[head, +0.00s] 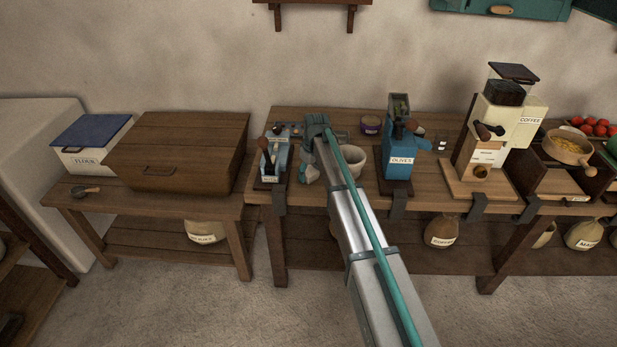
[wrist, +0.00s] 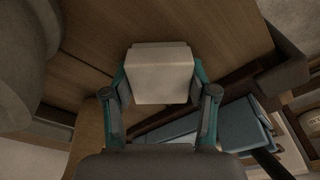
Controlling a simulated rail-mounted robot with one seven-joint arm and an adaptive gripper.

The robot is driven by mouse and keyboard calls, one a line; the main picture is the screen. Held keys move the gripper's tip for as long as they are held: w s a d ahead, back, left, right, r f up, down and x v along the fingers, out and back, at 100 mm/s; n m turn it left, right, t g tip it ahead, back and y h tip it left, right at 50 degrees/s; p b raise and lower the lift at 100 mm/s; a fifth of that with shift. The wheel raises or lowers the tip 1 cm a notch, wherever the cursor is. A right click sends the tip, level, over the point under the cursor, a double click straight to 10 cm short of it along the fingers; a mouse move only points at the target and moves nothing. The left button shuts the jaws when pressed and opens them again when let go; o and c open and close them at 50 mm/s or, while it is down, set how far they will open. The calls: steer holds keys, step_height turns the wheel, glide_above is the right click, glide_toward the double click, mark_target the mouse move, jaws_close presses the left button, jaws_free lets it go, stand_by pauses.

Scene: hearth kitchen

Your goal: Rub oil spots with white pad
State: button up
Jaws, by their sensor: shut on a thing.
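The white pad (wrist: 160,65) is a pale, blocky piece held between the two fingers of my gripper (wrist: 160,90) in the wrist view. My gripper is shut on it, above or at the brown wooden tabletop (wrist: 95,50); I cannot tell whether the pad touches the wood. In the head view my gripper (head: 309,172) is low over the middle table, between a small pale-blue device and a white bowl, partly hidden by my arm. I cannot make out any oil spots in either view.
The pale-blue device (head: 273,158) stands close left of my gripper. The white bowl (head: 356,157) and the blue olive press (head: 398,155) stand to the right, with a cream coffee grinder (head: 490,140) beyond. A large wooden box (head: 180,150) fills the left table.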

steer(key=shift+w, duration=0.6)
steer(key=shift+r, duration=0.25)
steer(key=shift+r+p, duration=1.85)
steer(key=shift+r, duration=2)
steer(key=shift+s, duration=0.1)
